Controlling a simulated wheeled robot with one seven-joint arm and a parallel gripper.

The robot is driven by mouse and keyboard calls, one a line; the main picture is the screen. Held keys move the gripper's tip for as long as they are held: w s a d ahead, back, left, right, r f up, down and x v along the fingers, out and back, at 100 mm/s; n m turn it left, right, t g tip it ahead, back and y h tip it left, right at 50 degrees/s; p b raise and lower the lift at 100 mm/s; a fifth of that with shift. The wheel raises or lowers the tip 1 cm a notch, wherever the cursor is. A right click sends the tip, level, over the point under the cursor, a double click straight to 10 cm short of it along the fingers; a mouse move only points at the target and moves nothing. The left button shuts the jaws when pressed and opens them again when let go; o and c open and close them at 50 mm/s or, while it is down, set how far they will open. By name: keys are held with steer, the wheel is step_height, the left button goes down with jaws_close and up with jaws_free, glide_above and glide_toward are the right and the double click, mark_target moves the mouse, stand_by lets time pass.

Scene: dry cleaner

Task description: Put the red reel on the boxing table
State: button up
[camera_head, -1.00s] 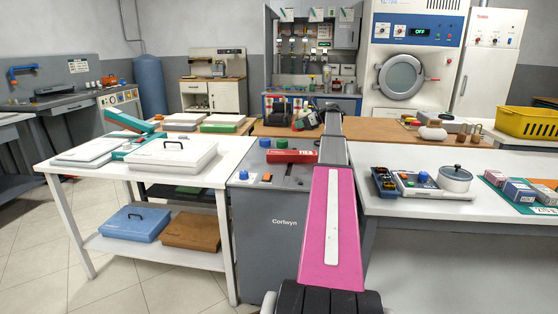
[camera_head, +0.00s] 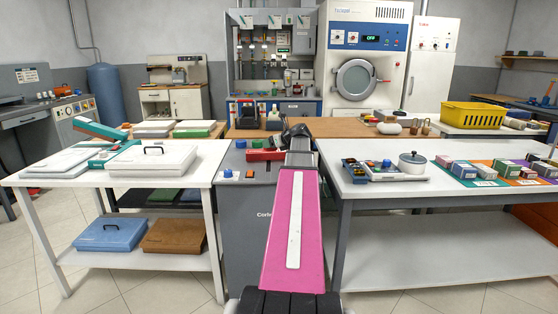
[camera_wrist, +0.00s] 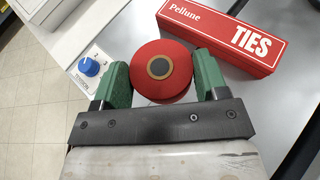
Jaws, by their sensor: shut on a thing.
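Below is a grey top with a red box (camera_wrist: 222,36) marked "Pellune TIES", which lies just beyond the reel. In the head view, my pink arm hides most of the gripper and I cannot make out the reel clearly. A white table (camera_head: 70,170) with flat lidded cases stands left; another white table (camera_head: 400,187) stands right. No label shows which is the boxing table.
The right table holds a pot (camera_head: 412,165), a control unit and small boxes on coloured mats. A brown table (camera_head: 340,127) and yellow basket (camera_head: 472,115) are behind.

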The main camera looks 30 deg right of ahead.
steer(key=d+f, duration=0.2)
steer(key=d, duration=0.1)
steer(key=d+f, duration=0.1)
steer(key=d, duration=0.2)
steer(key=d+f, duration=0.2)
steer(key=d, duration=0.1)
steer(key=shift+w+d+f, duration=0.3)
steer(key=shift+w+f, duration=0.05)
steer(key=shift+f, duration=2.05)
steer(key=shift+f, duration=0.1)
steer(key=o, duration=0.9)
steer(key=shift+o, duration=0.2)
